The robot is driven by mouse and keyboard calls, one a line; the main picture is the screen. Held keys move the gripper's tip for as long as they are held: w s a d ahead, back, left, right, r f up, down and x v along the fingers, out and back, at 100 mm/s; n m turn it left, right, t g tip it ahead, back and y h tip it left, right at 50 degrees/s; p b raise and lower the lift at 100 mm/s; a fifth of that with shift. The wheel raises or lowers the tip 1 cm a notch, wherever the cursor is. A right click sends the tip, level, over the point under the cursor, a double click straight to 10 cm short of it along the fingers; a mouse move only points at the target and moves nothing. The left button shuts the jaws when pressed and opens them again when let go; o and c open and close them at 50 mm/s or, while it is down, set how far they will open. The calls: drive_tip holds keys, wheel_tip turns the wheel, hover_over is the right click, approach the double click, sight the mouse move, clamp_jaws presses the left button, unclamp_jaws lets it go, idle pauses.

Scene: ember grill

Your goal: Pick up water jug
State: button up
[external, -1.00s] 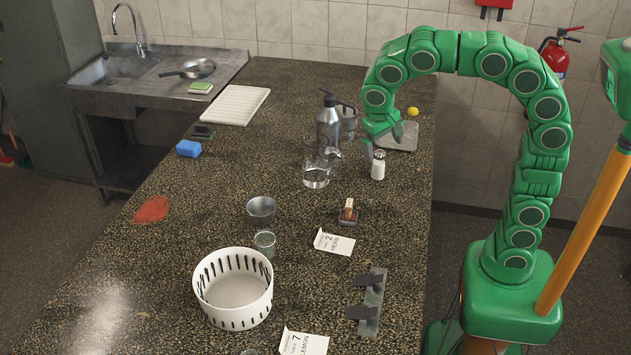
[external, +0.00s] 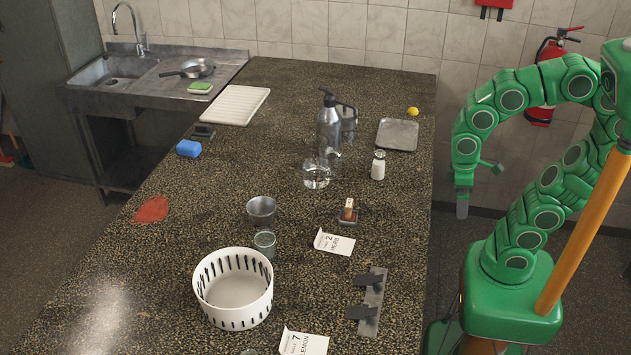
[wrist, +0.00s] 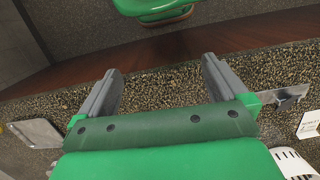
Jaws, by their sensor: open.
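A clear glass jug (external: 316,174) stands upright on the speckled counter in the external view, just in front of a tall metal flask (external: 328,124). The flask and a grey handled vessel (external: 349,122) behind it stand close together. My gripper (external: 462,205) hangs off the counter's right edge, pointing down, well to the right of the glass jug. In the wrist view, my gripper (wrist: 160,68) has its two grey fingers spread apart with nothing between them. The jug is not seen in the wrist view.
A white shaker (external: 378,166) stands right of the jug. A metal tray (external: 397,135), a steel cup (external: 261,211), a glass (external: 265,243), a slotted white basket (external: 233,313) and a metal rack (external: 372,300) are on the counter.

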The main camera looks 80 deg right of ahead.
drive_tip(key=shift+s+a+f+n, duration=0.15)
drive_tip(key=shift+s+f, duration=0.1)
drive_tip(key=shift+s, duration=0.2)
drive_tip(key=shift+s+a+f+n, duration=0.1)
drive_tip(key=shift+s+f+n, duration=0.1)
drive_tip(key=shift+s, duration=0.2)
drive_tip(key=c, duration=1.3)
drive_tip(key=shift+c, duration=0.2)
